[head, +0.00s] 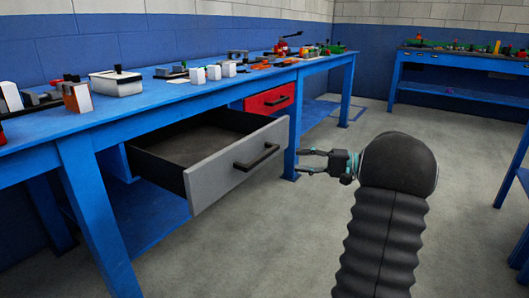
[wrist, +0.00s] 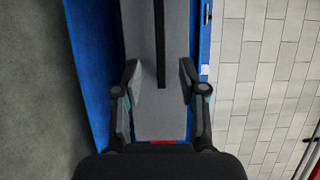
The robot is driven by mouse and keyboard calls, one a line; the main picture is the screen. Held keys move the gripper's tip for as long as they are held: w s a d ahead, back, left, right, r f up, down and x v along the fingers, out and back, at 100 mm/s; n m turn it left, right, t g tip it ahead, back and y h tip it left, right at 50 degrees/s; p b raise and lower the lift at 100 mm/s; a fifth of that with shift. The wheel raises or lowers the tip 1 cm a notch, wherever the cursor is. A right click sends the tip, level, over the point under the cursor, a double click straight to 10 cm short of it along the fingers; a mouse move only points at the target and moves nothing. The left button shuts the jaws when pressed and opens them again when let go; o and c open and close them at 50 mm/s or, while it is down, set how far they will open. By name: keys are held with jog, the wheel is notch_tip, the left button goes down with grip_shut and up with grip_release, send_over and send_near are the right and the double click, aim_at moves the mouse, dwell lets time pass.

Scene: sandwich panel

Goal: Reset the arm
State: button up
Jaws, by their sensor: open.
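My gripper (head: 312,161) is open and empty in the head view, to the right of the grey drawer's handle and apart from it. In the wrist view my gripper (wrist: 159,88) has its two fingers spread, with the grey drawer front (wrist: 175,125) behind the gap. The drawer (head: 238,172) is pulled out of the blue workbench, and its inside looks empty. Its black bar handle (head: 256,157) also shows in the wrist view (wrist: 160,45). My dark arm rises from the bottom of the head view.
A shut red drawer (head: 270,99) is farther along the blue workbench (head: 150,105), whose top holds boxes and small parts. Another blue bench (head: 460,60) stands at the back right. Blue legs stand at the right edge. The floor (head: 300,240) around my arm is clear.

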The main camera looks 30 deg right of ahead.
notch_tip(320, 180, down, 10)
jog(key=s+a+f+m+g+h, duration=0.1)
jog(key=s+m+g+h, duration=0.1)
jog(key=m+h, duration=0.2)
jog(key=s+a+f+g+h+p, duration=0.25)
jog(key=s+a+g, duration=0.25)
jog(key=s+a, duration=0.25)
jog(key=s+a+r+n+h+p, duration=0.3)
jog(key=s+a+r+n+h, duration=0.1)
jog(key=s+a+r, duration=0.4)
jog(key=s+a+r+n+t+h+p, duration=0.1)
jog(key=s+a+r+n+h+p, duration=0.2)
jog(key=s+a+r+n, duration=0.4)
jog(key=a+r+p, duration=0.1)
jog(key=a, duration=0.5)
jog(key=shift+s+a+r+n+t+h, duration=0.2)
jog(key=shift+s+a+n+t+h, duration=0.05)
jog(key=shift+s+n+t+h, duration=0.1)
